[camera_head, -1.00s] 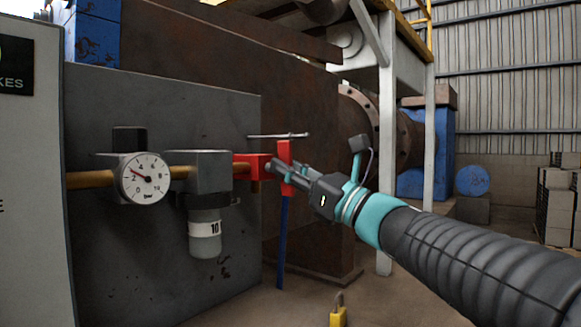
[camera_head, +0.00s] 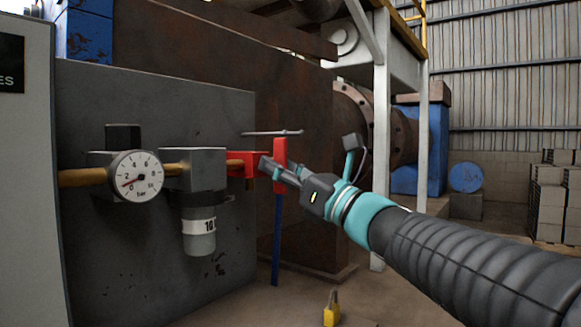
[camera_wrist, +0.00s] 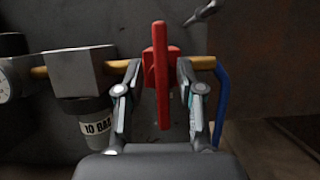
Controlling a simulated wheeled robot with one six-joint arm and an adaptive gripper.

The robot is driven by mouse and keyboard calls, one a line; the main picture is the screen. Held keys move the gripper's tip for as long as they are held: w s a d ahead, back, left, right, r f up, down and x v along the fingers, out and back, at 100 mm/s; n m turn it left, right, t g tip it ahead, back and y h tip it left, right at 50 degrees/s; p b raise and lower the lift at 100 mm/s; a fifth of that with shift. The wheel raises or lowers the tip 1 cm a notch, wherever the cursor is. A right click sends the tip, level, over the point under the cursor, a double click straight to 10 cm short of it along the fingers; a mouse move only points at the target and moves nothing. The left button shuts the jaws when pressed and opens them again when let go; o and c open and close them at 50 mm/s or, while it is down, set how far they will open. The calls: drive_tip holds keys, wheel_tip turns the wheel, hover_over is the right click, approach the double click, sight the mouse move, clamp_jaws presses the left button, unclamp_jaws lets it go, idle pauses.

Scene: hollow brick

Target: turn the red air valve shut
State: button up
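The red air valve (camera_head: 243,164) sits on the brass pipe, right of the filter unit. Its red handle (camera_head: 280,165) stands upright, crosswise to the pipe. In the wrist view the handle (camera_wrist: 161,75) is in the middle, between my two fingers. My gripper (camera_head: 271,170) is at the handle; in the wrist view my gripper (camera_wrist: 160,88) is open, with a gap on each side of the handle. The pressure gauge (camera_head: 136,175) needle points near 0. A blue hose (camera_head: 276,240) hangs below the valve. The handle partly hides the valve body in the wrist view.
The filter bowl (camera_head: 199,228) hangs left of the valve, close to my fingers in the wrist view. A thin grey rod (camera_head: 270,132) sticks out above the valve. A white support post (camera_head: 381,130) stands behind my arm.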

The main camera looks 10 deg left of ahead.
drive_tip(key=shift+d, duration=0.15)
drive_tip(key=v, duration=1.2)
